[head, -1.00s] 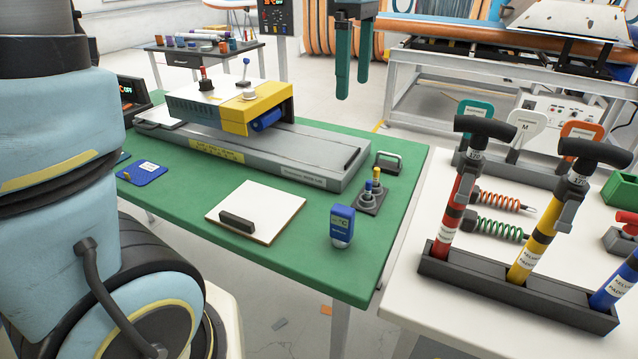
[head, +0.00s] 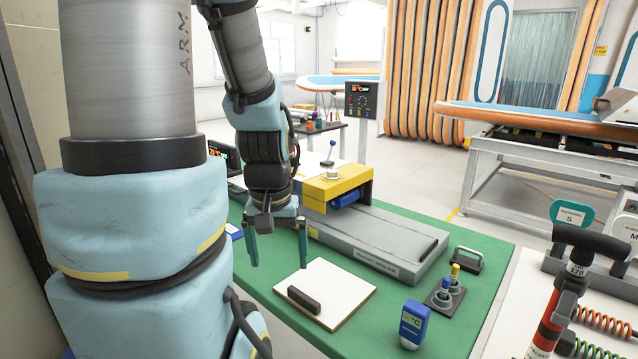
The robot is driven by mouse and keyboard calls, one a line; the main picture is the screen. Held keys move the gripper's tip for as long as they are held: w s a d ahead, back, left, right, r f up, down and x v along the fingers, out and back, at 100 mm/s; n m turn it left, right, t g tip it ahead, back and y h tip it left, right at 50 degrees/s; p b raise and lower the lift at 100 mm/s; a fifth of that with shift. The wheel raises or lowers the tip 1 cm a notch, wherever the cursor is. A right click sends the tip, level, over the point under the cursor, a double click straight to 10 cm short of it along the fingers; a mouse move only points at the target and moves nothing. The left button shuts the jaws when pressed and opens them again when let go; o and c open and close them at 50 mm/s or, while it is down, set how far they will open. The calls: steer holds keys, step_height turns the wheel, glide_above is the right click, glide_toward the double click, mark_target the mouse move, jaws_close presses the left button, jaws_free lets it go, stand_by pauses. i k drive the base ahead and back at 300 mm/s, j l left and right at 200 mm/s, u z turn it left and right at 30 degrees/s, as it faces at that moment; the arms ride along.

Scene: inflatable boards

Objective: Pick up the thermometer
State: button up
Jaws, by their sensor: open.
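The thermometer (head: 413,325) is a small blue and white handheld device with a little display. It stands upright near the front right of the green table in the head view. My gripper (head: 277,246) hangs with its two dark green fingers apart and pointing down. It is empty, to the left of the thermometer and farther back, above the table behind the white board. Nothing covers the thermometer.
A white board with a dark handle (head: 347,291) lies left of the thermometer. A grey stand with small knobbed tools (head: 444,297) is close behind it. A long grey machine with a yellow head (head: 337,188) fills the back. A pump rack is at right.

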mark_target(415, 318)
steer(key=l+u, duration=0.1)
steer(key=u, duration=0.65)
steer(key=k+l+u, duration=0.2)
steer(key=k+u, duration=0.75)
steer(key=k, duration=0.55)
